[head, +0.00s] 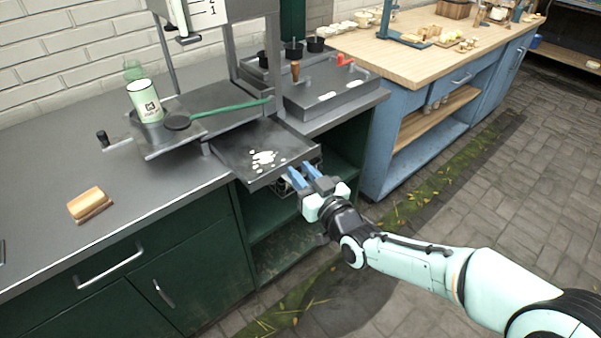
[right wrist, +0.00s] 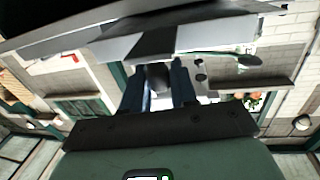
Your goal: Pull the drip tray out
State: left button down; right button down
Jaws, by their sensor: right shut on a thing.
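The drip tray (head: 232,146) is a dark grey square tray with pale spills on it. In the head view it juts out over the front edge of the counter, below the metal frame. My right gripper (head: 300,179) is at the tray's front edge, its blue fingers shut on it. In the right wrist view the two dark blue fingers (right wrist: 157,88) reach up to a grey metal edge (right wrist: 150,40); the exact contact is hard to make out. My left gripper is not in view.
A wooden block (head: 89,204) lies on the counter. A blue workbench (head: 395,155) is at the right. The paved floor in front is open.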

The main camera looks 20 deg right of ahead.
jog(key=c, duration=1)
grip_release()
jog(key=shift+c, duration=0.2)
jog(key=shift+s, duration=0.15)
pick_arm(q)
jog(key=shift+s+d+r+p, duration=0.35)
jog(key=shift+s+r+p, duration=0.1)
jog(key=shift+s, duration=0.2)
pick_arm(e)
jog(key=s+d, duration=0.2)
jog(key=s, duration=1.1)
jog(key=shift+d, duration=0.3)
